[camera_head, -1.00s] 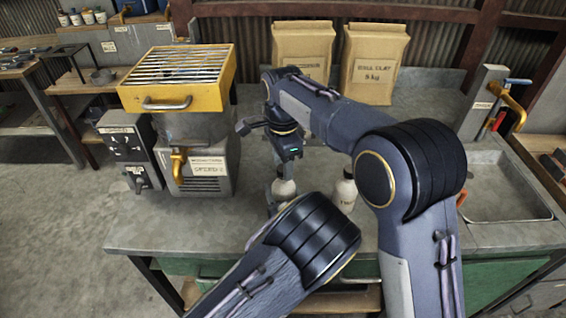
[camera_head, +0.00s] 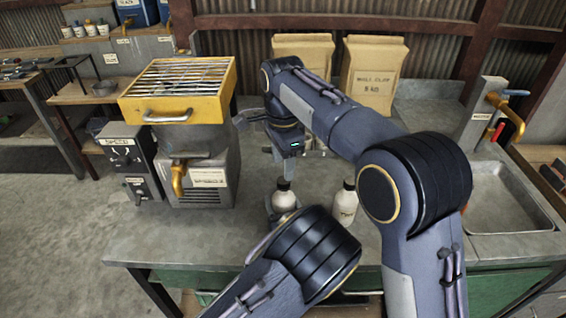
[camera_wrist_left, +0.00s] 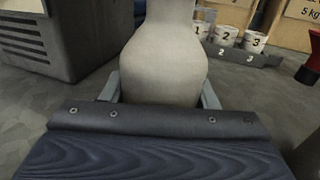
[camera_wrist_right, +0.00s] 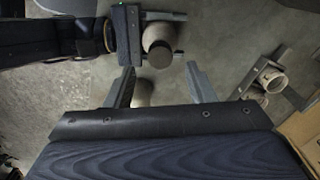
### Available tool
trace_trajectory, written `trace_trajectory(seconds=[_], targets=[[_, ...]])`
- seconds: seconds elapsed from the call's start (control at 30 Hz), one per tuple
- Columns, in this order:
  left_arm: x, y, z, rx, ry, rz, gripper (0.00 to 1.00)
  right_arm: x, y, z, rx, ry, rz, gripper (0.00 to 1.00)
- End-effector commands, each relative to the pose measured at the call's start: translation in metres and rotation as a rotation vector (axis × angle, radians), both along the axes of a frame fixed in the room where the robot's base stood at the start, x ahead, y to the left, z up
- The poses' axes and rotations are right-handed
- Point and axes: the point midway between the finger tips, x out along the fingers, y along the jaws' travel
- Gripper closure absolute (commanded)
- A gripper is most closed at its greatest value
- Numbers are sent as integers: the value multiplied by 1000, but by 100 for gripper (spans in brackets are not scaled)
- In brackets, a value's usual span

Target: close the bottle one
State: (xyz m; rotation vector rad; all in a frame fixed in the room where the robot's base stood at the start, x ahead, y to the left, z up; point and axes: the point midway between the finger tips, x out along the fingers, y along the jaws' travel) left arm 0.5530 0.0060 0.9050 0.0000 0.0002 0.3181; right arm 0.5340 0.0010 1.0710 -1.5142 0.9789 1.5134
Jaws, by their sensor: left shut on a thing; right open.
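A cream bottle (camera_head: 285,198) with a dark top stands over the bench in the head view. My left gripper (camera_wrist_left: 160,92) is shut around its wide body, which fills the middle of the left wrist view. In the right wrist view the held bottle (camera_wrist_right: 160,38) shows from above, its round top dark. My right gripper (camera_wrist_right: 160,85) is open and empty, above and close to the held bottle. A second cream bottle (camera_head: 345,205) with a dark top stands to the right; I cannot tell if either top is a cap. In the head view my left arm hides the left fingers.
A yellow-topped machine (camera_head: 180,90) stands at the left of the bench. Two paper bags (camera_head: 372,75) stand at the back and a sink (camera_head: 505,195) is at the right. Numbered cups (camera_wrist_left: 225,35) stand behind the held bottle.

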Motion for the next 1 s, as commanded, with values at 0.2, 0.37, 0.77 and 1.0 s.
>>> trace_trajectory(seconds=[0.2,0.37,0.77,1.0], targets=[[0,0,0,0,0,0,100,0,0,0,0,2,119,53],[0,0,0,0,0,0,100,0,1,2,0,5,444,53],[0,0,0,0,-1,0,100,-1,2,9,6,12,1514,53],[0,0,0,0,-1,0,100,-1,2,14,8,12,2153,53]])
